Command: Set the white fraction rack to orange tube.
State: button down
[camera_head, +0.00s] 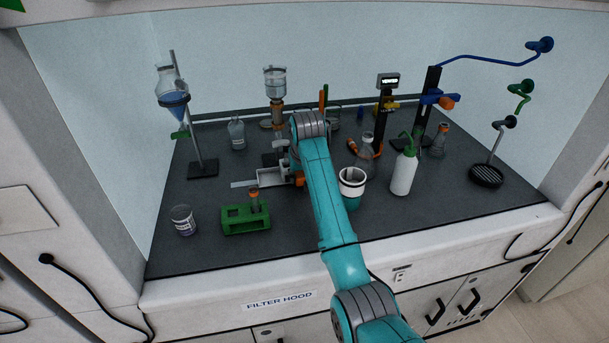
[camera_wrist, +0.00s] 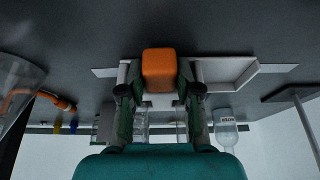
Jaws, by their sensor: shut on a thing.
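The white fraction rack (camera_head: 270,177) sits low on the dark worktop, near the foot of the column stand. In the wrist view its white tray-like frame (camera_wrist: 250,75) runs to the right of my fingers. An orange block (camera_wrist: 159,68) on the rack is between my two fingers. My gripper (camera_wrist: 159,88) is shut on this block. In the head view the gripper is largely hidden by my arm, and only a bit of orange (camera_head: 299,179) shows beside it. I cannot make out an orange tube in the rack.
A pale strip (camera_head: 243,184) extends left of the rack. A green block (camera_head: 246,219) holding an orange-collared piece stands in front. A column (camera_head: 276,90) rises behind. A white-rimmed beaker (camera_head: 352,182) and a wash bottle (camera_head: 404,172) stand right of my arm. A jar (camera_head: 183,220) is front left.

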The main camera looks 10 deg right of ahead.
jog(key=c, duration=0.8)
grip_release()
jog(key=v, duration=1.2)
jog(key=shift+a, duration=0.1)
